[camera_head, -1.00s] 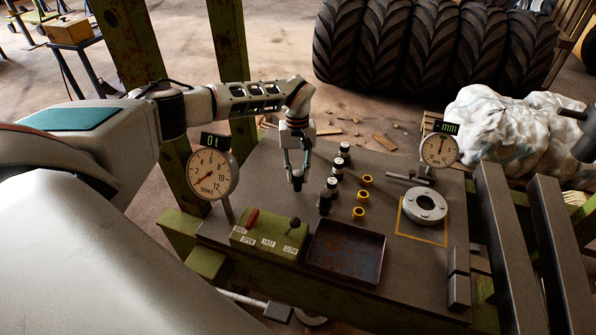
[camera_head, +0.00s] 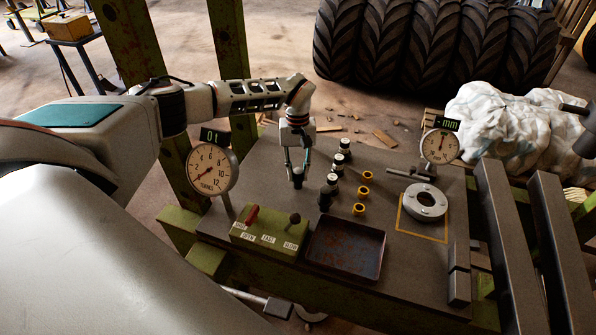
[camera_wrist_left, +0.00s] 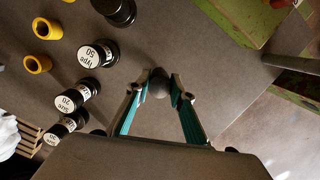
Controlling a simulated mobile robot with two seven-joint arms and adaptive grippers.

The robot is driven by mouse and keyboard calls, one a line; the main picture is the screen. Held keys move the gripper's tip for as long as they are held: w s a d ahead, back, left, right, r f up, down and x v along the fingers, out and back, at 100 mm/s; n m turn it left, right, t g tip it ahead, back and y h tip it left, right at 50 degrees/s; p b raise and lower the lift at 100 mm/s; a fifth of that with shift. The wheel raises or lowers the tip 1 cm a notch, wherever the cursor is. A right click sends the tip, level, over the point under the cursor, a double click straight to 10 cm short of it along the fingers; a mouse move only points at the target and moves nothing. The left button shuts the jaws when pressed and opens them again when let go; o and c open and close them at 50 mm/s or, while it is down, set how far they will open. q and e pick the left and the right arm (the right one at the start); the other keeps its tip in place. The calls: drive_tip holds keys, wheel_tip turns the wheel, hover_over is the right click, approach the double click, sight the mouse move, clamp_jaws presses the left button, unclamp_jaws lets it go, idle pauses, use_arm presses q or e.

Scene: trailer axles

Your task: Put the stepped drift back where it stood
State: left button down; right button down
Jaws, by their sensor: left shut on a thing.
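My left gripper (camera_head: 297,170) is over the bench plate, left of the row of drifts. It is shut on a dark, round-ended piece (camera_head: 298,182), which looks like the stepped drift. In the left wrist view the dark rounded end of this drift (camera_wrist_left: 159,82) sits between the teal-sided fingertips (camera_wrist_left: 160,90). The fingers hide part of it, and I cannot tell whether it touches the plate. Several black drifts with white labelled tops stand to its right, among them one at the front (camera_head: 324,202) and one at the back (camera_head: 344,146). My right gripper is not in view.
Yellow rings (camera_head: 362,192) stand right of the drifts. A green control box (camera_head: 268,232) and rusty tray (camera_head: 345,250) are at the front. A round gauge (camera_head: 212,171) stands left. A metal ring (camera_head: 425,202) lies in a yellow square. Another gauge (camera_head: 440,146) stands behind it.

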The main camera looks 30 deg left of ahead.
use_arm(q)
drive_tip(key=shift+f, duration=0.15)
drive_tip(key=c, duration=1.7)
unclamp_jaws()
drive_tip(key=r, duration=0.4)
drive_tip(key=w+r, duration=0.1)
drive_tip(key=r, duration=0.3)
drive_tip(key=a+r, duration=0.1)
drive_tip(key=r, duration=0.3)
drive_tip(key=shift+w, duration=0.25)
drive_tip(key=shift+f, duration=0.1)
